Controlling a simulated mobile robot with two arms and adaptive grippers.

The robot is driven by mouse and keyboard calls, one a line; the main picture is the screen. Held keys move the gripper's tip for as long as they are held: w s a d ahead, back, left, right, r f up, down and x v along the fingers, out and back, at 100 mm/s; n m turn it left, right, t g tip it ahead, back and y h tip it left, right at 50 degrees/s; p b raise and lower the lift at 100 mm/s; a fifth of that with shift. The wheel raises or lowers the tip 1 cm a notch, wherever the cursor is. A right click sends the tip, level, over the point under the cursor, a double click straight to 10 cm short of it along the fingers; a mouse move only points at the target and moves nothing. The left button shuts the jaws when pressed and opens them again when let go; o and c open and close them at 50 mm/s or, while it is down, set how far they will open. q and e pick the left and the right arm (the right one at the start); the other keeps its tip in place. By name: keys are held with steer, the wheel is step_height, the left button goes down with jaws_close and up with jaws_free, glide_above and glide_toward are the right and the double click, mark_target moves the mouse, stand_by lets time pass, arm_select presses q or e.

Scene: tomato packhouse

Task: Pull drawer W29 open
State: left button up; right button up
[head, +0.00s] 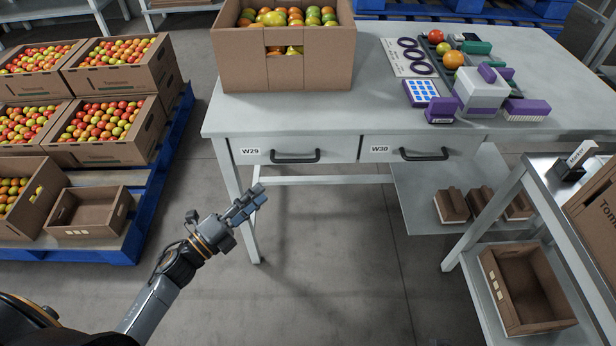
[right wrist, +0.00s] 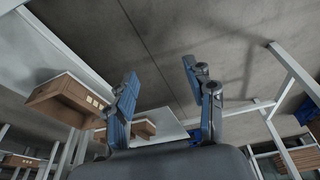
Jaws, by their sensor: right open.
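Drawer W29 (head: 336,147) is the left drawer under the grey bench top in the head view. It is shut, its front flush with the frame, with a white W29 label at its left end. Its black bar handle (head: 296,158) is in plain view with nothing on it.
Drawer W30 (head: 400,148) is shut beside W29. A carton of tomatoes (head: 240,58) stands on the bench above W29. A blue pallet (head: 180,135) with tomato cartons is at left. A metal rack (head: 540,190) with an empty carton is at right. The floor before W29 is clear.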

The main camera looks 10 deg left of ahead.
mark_target(297, 161)
arm_select(q)
steer(key=x, duration=1.4)
steer(key=shift+s, duration=0.1)
jaws_close()
